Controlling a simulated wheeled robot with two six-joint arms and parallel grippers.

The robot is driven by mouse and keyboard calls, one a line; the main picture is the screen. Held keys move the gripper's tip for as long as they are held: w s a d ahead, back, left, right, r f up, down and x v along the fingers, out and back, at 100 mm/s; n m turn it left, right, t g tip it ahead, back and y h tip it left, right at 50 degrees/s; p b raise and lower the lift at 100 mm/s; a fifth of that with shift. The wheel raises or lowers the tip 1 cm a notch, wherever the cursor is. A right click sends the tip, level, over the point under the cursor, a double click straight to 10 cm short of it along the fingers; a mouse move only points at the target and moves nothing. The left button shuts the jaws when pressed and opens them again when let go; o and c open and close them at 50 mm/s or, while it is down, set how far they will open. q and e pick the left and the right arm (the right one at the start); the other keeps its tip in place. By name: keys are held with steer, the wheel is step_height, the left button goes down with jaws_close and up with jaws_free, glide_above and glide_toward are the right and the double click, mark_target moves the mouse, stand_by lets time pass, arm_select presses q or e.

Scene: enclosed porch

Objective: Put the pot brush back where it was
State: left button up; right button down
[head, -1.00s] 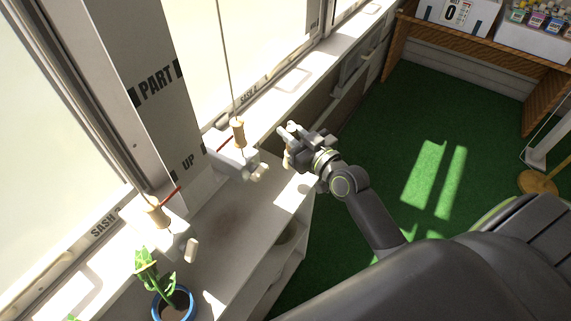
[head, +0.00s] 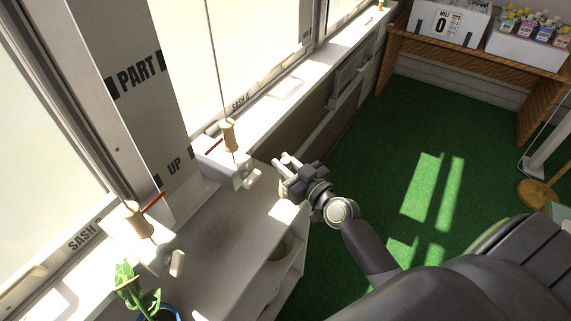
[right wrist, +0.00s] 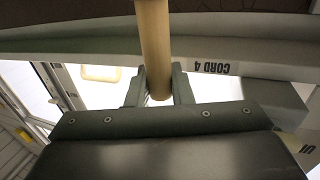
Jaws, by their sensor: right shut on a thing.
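My right gripper (head: 283,172) is beside the window sill, over the edge of the white shelf unit. In the right wrist view its two fingers (right wrist: 159,88) are closed on a round, light wooden handle (right wrist: 154,45), which I take to be the pot brush. The handle runs up out of the picture, and no bristles show. In the head view the brush is mostly hidden by the gripper. No empty holder for it can be made out. My left gripper is not in view.
A white cleat box with a wooden cord spool (head: 228,137) stands left of the gripper. A second spool (head: 132,221) and a green plant (head: 126,280) are nearer. The white shelf top (head: 225,235) is mostly clear. Green carpet (head: 375,150) lies open to the right.

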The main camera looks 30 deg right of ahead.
steer(key=shift+f, duration=0.25)
steer(key=c, duration=1.3)
jaws_free()
steer(key=shift+r, duration=0.1)
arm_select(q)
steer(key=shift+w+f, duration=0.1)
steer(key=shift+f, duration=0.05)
arm_select(e)
steer(key=shift+r, duration=0.25)
arm_select(q)
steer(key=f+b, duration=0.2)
steer(key=b, duration=0.1)
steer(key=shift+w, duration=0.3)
arm_select(e)
steer(key=v, duration=1.2)
steer(key=shift+f, duration=0.1)
steer(key=shift+f, duration=0.1)
